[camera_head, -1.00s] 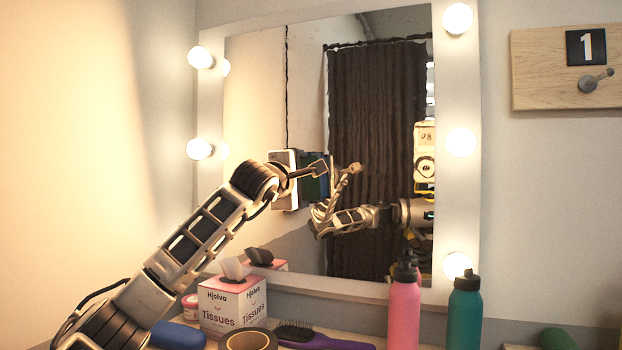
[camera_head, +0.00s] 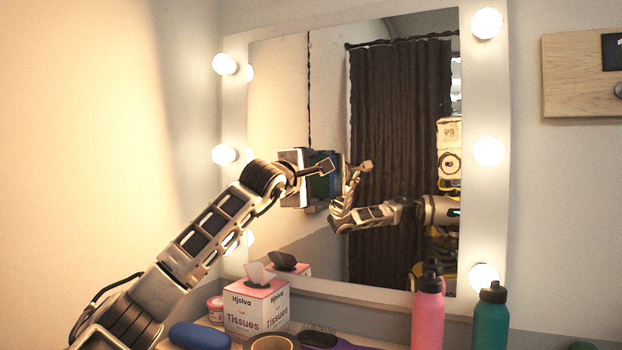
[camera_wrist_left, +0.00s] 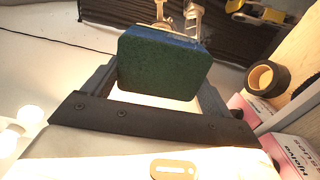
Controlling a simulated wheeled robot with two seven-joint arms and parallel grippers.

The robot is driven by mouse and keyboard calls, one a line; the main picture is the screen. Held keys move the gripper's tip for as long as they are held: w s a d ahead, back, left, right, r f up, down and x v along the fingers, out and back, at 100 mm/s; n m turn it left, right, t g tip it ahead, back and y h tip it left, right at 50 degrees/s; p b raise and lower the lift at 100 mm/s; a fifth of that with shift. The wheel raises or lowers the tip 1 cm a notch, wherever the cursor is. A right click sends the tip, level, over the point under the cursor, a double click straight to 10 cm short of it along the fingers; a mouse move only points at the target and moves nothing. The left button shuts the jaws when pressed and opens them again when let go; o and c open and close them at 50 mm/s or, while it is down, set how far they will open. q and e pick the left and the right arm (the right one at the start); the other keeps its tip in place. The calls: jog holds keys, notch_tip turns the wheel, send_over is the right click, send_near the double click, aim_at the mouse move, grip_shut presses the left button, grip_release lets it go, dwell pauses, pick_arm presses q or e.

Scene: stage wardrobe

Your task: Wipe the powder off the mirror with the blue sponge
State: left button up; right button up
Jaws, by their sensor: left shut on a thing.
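The mirror (camera_head: 290,100) has a white frame with round bulbs and fills the middle of the head view. I cannot make out powder on its glass. My left gripper (camera_head: 316,170) is in front of the glass, left of its middle. It is shut on the blue sponge (camera_head: 322,186), which also shows in the left wrist view (camera_wrist_left: 163,65) between the fingers (camera_wrist_left: 155,92), with a dark green face and a blue side. Whether the sponge touches the glass I cannot tell. The reflection of my arm shows to its right. My right gripper is out of view.
Below the mirror stand a tissue box (camera_head: 256,306), a pink jar (camera_head: 216,309), a pink bottle (camera_head: 428,318) and a teal bottle (camera_head: 491,325). A blue case (camera_head: 199,336), a tape roll (camera_head: 272,342) and a purple brush (camera_head: 330,343) lie in front. The wall at left is bare.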

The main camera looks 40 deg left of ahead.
pick_arm(q)
jog(key=shift+w+d+f, duration=0.1)
jog(key=shift+w+d, duration=0.15)
jog(key=shift+d, duration=0.45)
jog(key=shift+w+d, duration=0.25)
jog(key=shift+d, duration=0.4)
jog(key=shift+w+d+f, duration=0.1)
jog(key=shift+w+d, duration=0.15)
jog(key=shift+d, duration=0.45)
jog(key=shift+w+d+b, duration=0.15)
jog(key=shift+w+d, duration=0.25)
jog(key=shift+d, duration=1)
jog(key=shift+w+d+b, duration=0.2)
jog(key=shift+w+d, duration=0.2)
jog(key=shift+d, duration=1)
jog(key=shift+w+d+b, duration=0.15)
jog(key=shift+w+d, duration=0.25)
jog(key=shift+d, duration=1)
jog(key=shift+a, duration=0.1)
jog(key=shift+s, duration=0.2)
jog(key=b, duration=0.4)
send_near(372, 178)
jog(key=shift+b+v, duration=0.45)
jog(key=shift+v, duration=0.95)
